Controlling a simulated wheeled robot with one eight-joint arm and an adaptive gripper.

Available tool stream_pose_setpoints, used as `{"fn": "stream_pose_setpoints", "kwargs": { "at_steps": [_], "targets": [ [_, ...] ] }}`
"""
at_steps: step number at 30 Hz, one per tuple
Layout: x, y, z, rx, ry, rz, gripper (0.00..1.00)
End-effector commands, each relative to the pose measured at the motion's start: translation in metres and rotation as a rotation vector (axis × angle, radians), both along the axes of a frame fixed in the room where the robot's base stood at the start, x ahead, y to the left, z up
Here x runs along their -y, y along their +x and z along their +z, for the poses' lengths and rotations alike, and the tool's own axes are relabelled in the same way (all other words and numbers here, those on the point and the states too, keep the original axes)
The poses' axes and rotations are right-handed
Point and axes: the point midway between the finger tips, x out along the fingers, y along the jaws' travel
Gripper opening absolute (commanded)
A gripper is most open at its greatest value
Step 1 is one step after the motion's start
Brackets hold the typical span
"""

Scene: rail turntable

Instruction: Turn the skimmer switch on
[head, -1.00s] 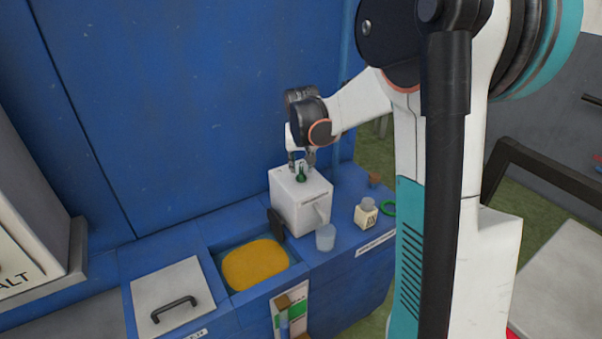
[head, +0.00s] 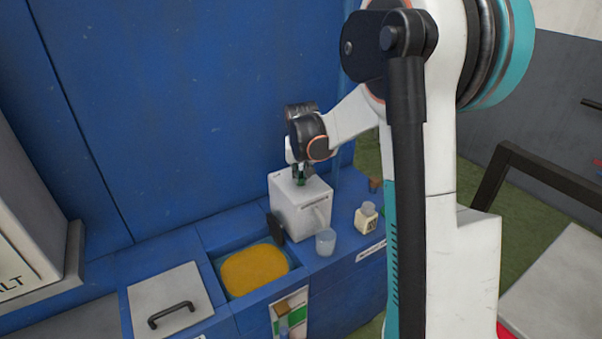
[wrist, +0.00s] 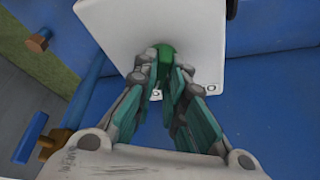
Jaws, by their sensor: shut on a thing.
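The skimmer is a white box (head: 291,215) on the blue counter, with a spout on its front side. Its switch is a small green knob (wrist: 166,54) on the box's top, which also shows in the head view (head: 300,182). My gripper (wrist: 160,68) is over the box top, pointing down, with its fingertips closed on either side of the green knob. The fingers hide part of the knob, and its turn position cannot be told.
A clear cup (head: 326,242) stands under the spout. A small labelled bottle (head: 366,216) is to its right. A basin of orange-yellow liquid (head: 254,270) and a grey lid with a handle (head: 168,297) lie to the left. A blue wall (head: 200,110) rises behind.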

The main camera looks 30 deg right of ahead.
Motion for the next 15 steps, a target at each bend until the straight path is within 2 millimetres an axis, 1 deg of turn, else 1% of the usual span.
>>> {"fn": "stream_pose_setpoints", "kwargs": {
  "at_steps": [8, 15],
  "targets": [
    [0.0001, -0.0004, -0.0002, 0.000, 0.001, 0.042, 0.00],
    [0.0015, -0.0008, 0.0001, -0.001, 0.002, 0.181, 0.00]
  ]
}}
